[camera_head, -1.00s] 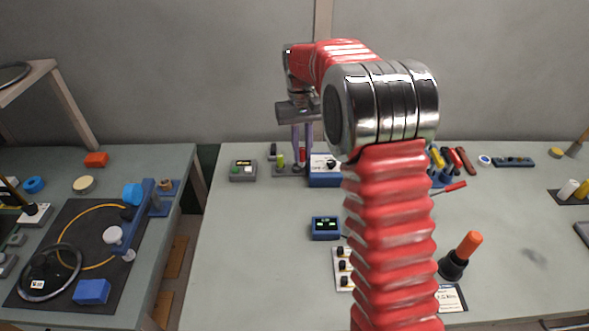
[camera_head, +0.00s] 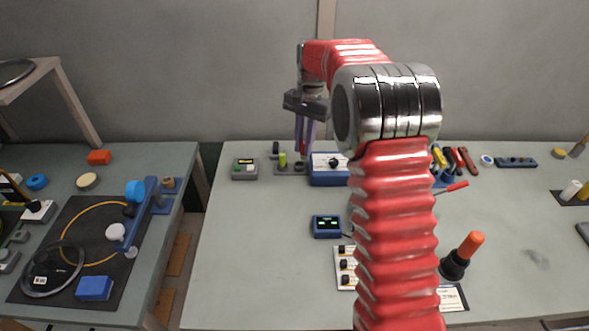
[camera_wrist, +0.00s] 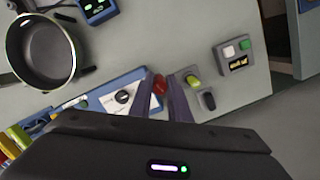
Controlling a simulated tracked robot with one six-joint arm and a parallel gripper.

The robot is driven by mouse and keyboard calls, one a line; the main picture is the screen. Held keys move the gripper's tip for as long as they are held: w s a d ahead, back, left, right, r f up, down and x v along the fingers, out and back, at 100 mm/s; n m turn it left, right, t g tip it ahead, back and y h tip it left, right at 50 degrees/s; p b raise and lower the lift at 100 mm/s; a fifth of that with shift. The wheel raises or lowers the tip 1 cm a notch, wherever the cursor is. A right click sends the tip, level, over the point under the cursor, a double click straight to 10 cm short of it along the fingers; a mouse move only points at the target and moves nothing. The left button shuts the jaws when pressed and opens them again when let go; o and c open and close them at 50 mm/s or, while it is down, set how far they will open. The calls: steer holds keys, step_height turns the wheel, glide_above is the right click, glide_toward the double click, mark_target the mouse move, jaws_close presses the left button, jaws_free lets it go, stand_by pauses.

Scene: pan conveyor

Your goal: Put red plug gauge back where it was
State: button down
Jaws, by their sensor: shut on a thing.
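My gripper (camera_wrist: 160,88) is shut on the red plug gauge (camera_wrist: 160,83), whose round red end shows between the two purple-grey fingertips in the wrist view. In the head view my gripper (camera_head: 305,143) points down near the back of the bench, above the right end of a small grey gauge stand (camera_head: 285,170). A yellow-green gauge (camera_head: 283,159) and a dark one (camera_head: 275,150) stand at the left of that stand. They also show right of the fingers in the wrist view. I cannot tell how far the red gauge is above the stand.
A blue box with a black knob (camera_head: 328,167) is close to the right of the stand. A grey box with buttons (camera_head: 245,169) is to the left. A pan (camera_wrist: 42,50) shows in the wrist view.

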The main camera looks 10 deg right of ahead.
steer(key=shift+w+r+m+t, duration=0.15)
steer(key=shift+w+m+t, duration=0.55)
steer(key=shift+m, duration=2.7)
steer(key=shift+w+r+m+t, duration=0.15)
steer(key=shift+w+m, duration=1.1)
steer(key=shift+m, duration=2.15)
steer(key=shift+w+r+m+t, duration=0.1)
steer(key=shift+w+m+t, duration=0.6)
steer(key=shift+m, duration=2.7)
steer(key=shift+w+g, duration=0.25)
steer(key=shift+f, duration=2.5)
steer(key=shift+f, duration=2.5)
steer(key=shift+f, duration=0.1)
